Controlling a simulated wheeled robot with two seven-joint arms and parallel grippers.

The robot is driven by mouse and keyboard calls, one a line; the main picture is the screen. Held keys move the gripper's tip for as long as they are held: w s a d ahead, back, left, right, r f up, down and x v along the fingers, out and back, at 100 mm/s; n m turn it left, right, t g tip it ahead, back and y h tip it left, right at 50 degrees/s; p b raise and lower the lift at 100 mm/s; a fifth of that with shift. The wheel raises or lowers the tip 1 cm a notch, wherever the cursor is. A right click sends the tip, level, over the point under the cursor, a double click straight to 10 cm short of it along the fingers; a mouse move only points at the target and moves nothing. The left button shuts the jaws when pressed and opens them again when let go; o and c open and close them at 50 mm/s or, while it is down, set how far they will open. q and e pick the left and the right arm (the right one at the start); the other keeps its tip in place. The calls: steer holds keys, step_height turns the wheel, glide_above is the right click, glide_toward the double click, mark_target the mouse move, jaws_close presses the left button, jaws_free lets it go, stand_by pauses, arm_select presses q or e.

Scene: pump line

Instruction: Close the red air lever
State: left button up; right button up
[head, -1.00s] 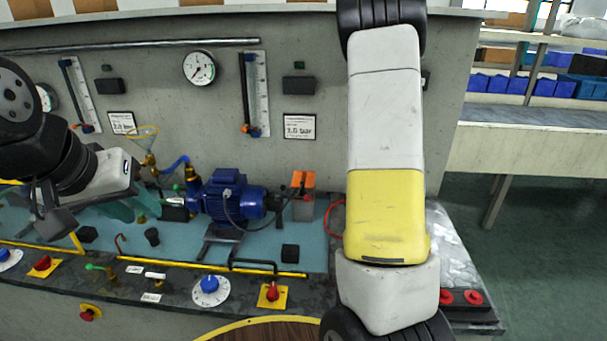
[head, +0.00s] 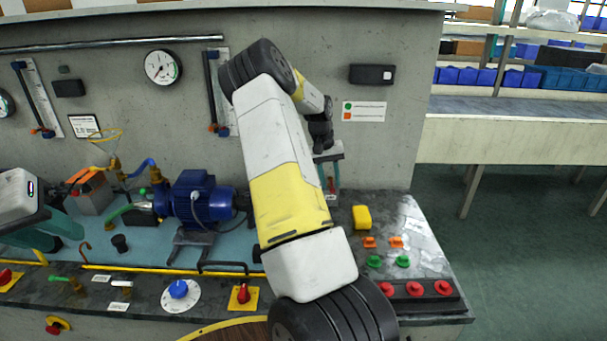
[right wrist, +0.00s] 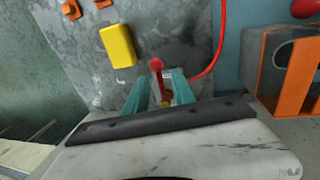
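The red air lever (right wrist: 157,65) shows in the right wrist view as a red rounded end, with a brass-coloured fitting (right wrist: 167,97) below it. In the head view only a little red (head: 331,185) shows between my right fingers. My right gripper (head: 330,178) points down over the bench's right part. Its two teal fingers are apart on either side of the lever in the right wrist view (right wrist: 160,85); I cannot tell whether they touch it. My left gripper (head: 58,228) hangs at the left edge, partly out of frame, and its opening is unclear.
A yellow block (head: 362,217), orange and green pieces and red buttons (head: 414,289) lie right of my right gripper. A red hose (right wrist: 218,45) and an orange-edged box (right wrist: 285,75) are close by. The blue pump (head: 200,198) stands left of my right arm.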

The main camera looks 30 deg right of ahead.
steer(key=shift+d+f, duration=0.1)
steer(key=shift+f, duration=0.1)
jaws_close()
steer(key=shift+s+f, duration=0.1)
steer(key=shift+s, duration=0.1)
stand_by(1.1)
